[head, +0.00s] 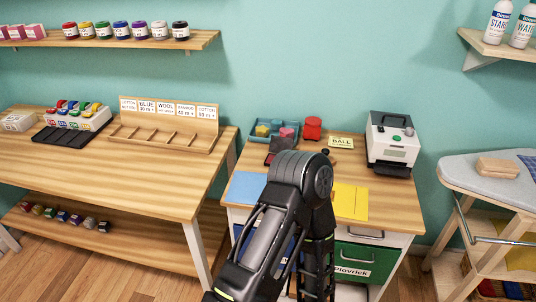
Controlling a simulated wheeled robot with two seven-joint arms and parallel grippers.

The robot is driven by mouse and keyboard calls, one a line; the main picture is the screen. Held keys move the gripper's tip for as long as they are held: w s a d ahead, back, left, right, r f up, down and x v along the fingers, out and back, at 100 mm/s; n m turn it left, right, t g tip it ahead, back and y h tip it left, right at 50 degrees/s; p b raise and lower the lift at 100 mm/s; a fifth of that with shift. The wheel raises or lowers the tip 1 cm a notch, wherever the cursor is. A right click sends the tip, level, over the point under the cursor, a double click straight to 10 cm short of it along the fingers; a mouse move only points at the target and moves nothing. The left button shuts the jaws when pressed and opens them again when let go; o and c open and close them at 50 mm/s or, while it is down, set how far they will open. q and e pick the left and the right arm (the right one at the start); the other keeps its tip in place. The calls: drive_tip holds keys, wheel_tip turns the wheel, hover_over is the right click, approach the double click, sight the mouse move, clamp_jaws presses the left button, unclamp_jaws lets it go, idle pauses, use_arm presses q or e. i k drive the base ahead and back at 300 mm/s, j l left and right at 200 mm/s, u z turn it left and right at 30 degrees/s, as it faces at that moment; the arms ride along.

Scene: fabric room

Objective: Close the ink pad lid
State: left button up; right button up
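A small dark red, flat item (282,143) stands at the back of the small wooden desk (392,213), just behind my arm. It looks like the ink pad with its lid raised, but it is small and partly hidden by the arm. One of my black arms rises from the bottom centre, bends above the desk front and hangs down again. Its gripper does not show, and neither does the other arm. No gripper is seen touching the pad.
On the desk are a teal tray (262,138), a red container (313,128), a HALL sign (340,142), a white-black machine (392,142), a blue sheet (245,187) and a yellow sheet (351,201). A long table (130,178) stands left, an ironing board (460,172) right.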

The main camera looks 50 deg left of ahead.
sight(280, 143)
drive_tip(key=u, duration=1.6)
drive_tip(key=i+l, duration=0.2)
drive_tip(key=i, duration=0.3)
drive_tip(key=i+l, duration=0.15)
drive_tip(key=i, duration=0.35)
drive_tip(key=k+u, duration=0.4)
drive_tip(key=k, duration=0.1)
